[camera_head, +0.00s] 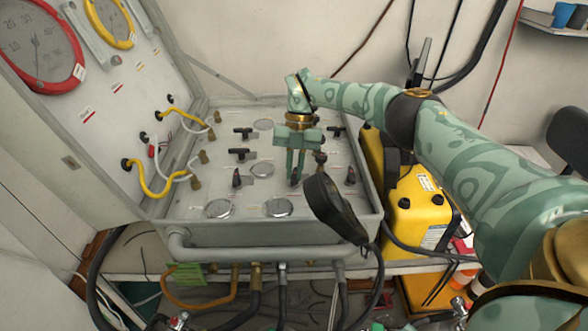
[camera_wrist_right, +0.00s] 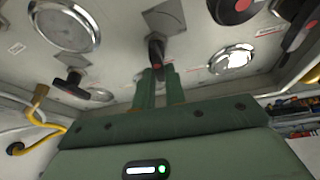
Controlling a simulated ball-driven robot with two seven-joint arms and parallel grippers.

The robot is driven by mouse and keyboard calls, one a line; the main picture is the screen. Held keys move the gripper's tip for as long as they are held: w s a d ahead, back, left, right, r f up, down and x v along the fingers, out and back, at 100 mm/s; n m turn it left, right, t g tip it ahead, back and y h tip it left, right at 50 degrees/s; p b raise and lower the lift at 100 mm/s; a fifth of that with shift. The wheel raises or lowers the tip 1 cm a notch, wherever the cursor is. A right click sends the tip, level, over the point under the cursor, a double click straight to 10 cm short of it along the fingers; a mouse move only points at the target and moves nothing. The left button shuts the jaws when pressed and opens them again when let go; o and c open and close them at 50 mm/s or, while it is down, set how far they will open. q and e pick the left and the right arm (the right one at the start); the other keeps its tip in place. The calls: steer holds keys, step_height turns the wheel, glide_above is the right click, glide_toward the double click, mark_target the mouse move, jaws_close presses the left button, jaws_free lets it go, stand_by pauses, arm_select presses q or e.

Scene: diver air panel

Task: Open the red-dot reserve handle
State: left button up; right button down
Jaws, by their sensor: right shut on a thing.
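The air panel (camera_head: 200,205) lies in an open case, with several black handles on its face. My right gripper (camera_head: 296,180) reaches down to the front middle of the panel. Its two fingers are shut on a small black lever handle (camera_head: 294,176). In the right wrist view this handle (camera_wrist_right: 156,47) stands between the fingertips (camera_wrist_right: 160,72), with a small reddish spot near its end. The fingers hide part of it, so I cannot tell its exact turn. My left gripper is not in view.
Similar black levers stand left (camera_head: 237,178) and right (camera_head: 350,177) of the held one. T-handles (camera_head: 240,154) and round gauges (camera_head: 278,207) sit nearby. A black handheld piece (camera_head: 328,205) leans over the panel's front right. Yellow hoses (camera_head: 150,190) run along the lid.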

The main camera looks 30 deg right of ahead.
steer(key=shift+n+h, duration=0.3)
steer(key=shift+n, duration=0.3)
steer(key=shift+d, duration=0.1)
steer(key=c, duration=1.5)
jaws_free()
steer(key=shift+o, duration=0.2)
steer(key=b+v, duration=0.2)
steer(key=v, duration=0.4)
steer(key=shift+w+d+r, duration=0.1)
steer(key=shift+w+r, duration=0.1)
steer(key=shift+w, duration=0.05)
steer(key=shift+w+d+r, duration=0.1)
steer(key=shift+r, duration=0.4)
